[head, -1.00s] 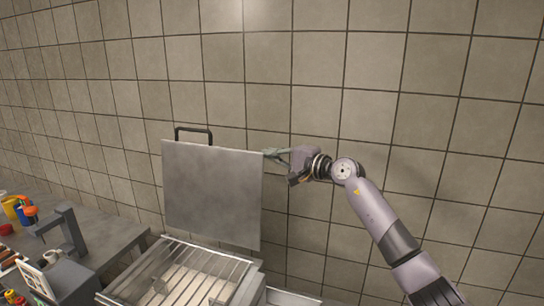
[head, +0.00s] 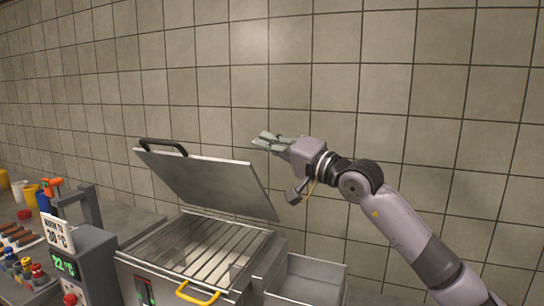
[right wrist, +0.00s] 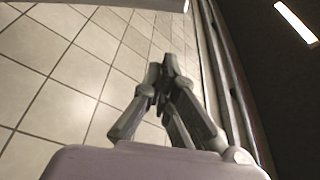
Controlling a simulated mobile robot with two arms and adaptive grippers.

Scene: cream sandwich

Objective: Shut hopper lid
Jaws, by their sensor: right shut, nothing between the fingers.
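The hopper lid (head: 212,182) is a flat grey metal plate with a black handle (head: 163,146) at its upper left edge. My right gripper (head: 264,141) is shut and empty, above and to the right of the lid, near the wall. A gap shows between the fingers and the lid in the head view. In the right wrist view my right gripper (right wrist: 163,65) has its fingertips together. My left gripper is not in view.
A control box with a green display (head: 66,265) stands left of the hopper, beside a dark bracket (head: 85,205). A yellow handle (head: 197,293) is on the hopper's front. A metal bin (head: 310,275) is at right. Bottles and cups stand on the left counter.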

